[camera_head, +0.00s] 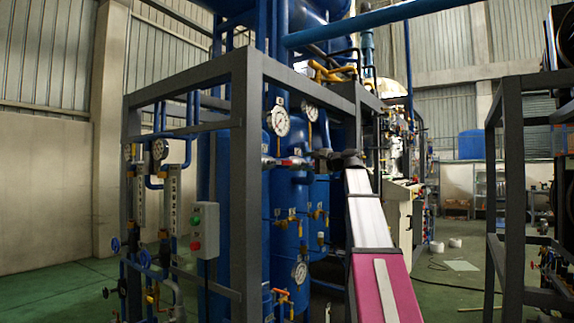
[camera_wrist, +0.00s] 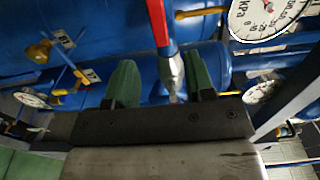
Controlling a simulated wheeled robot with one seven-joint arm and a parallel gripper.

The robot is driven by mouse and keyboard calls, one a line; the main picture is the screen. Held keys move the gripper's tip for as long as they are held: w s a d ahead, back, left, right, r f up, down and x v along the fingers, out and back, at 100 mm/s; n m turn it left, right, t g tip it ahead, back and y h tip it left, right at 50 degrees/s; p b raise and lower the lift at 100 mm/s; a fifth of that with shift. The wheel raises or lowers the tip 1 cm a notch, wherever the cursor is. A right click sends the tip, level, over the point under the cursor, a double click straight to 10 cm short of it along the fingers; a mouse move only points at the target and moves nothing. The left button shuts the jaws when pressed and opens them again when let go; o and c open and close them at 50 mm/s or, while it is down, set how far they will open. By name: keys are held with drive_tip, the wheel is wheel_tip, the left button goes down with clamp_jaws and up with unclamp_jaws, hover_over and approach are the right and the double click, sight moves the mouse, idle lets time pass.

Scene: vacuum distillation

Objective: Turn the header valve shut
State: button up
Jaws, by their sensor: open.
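A red lever (camera_wrist: 158,22) with a silver metal end (camera_wrist: 171,72) shows in the wrist view. It runs down from the top edge, between and beyond the green fingers of my gripper (camera_wrist: 158,65). The fingers are apart, and I cannot tell whether either touches the silver part. In the head view my gripper (camera_head: 328,160) reaches the pipework at the frame's front, just right of a small red valve part (camera_head: 291,162). My gripper partly hides this spot. No label marks which valve is the header valve.
Blue tanks (camera_head: 284,205) stand behind a grey steel frame (camera_head: 247,190). Pressure gauges (camera_head: 280,120) sit close above the pipe; a large one (camera_wrist: 268,18) is at the wrist view's upper right.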

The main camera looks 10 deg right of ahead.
sight(288, 163)
drive_tip(key=x, duration=1)
drive_tip(key=shift+w+f, duration=0.1)
clamp_jaws()
